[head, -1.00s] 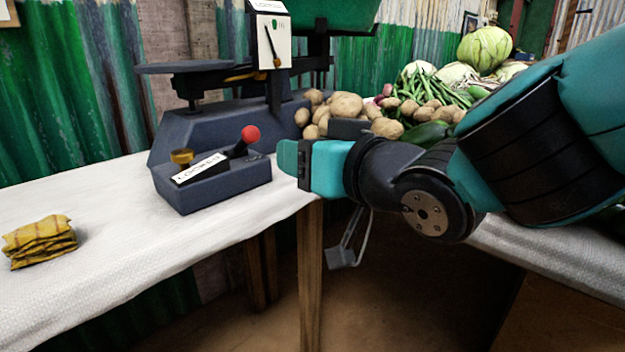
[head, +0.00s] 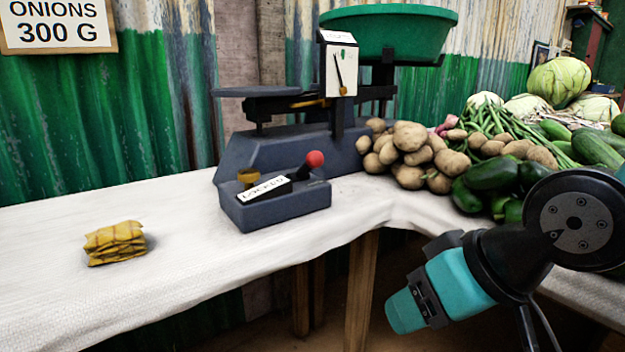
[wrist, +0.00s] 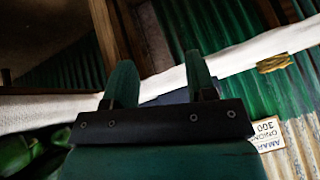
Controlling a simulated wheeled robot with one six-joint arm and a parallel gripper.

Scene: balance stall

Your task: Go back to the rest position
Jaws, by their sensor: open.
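My gripper (wrist: 160,82) is open and empty in the wrist view, its two teal fingers apart. In the head view my gripper (head: 405,311) hangs at the lower right, in front of the table edge and clear of the stall's goods. The balance scale (head: 285,150) stands at the back of the white-covered table (head: 190,235), with a flat plate on its left and a green pan (head: 388,32) on its right. In front of it is a dark lever box (head: 280,203) with a red-knobbed lever (head: 314,159), a brass knob and a label reading LOCKED.
A folded yellow cloth (head: 115,242) lies on the table at left. Potatoes (head: 410,150), cucumbers (head: 490,175) and cabbages (head: 558,82) are heaped at right, close behind my arm. A sign (head: 57,24) reads ONIONS 300 G. The table's front left is clear.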

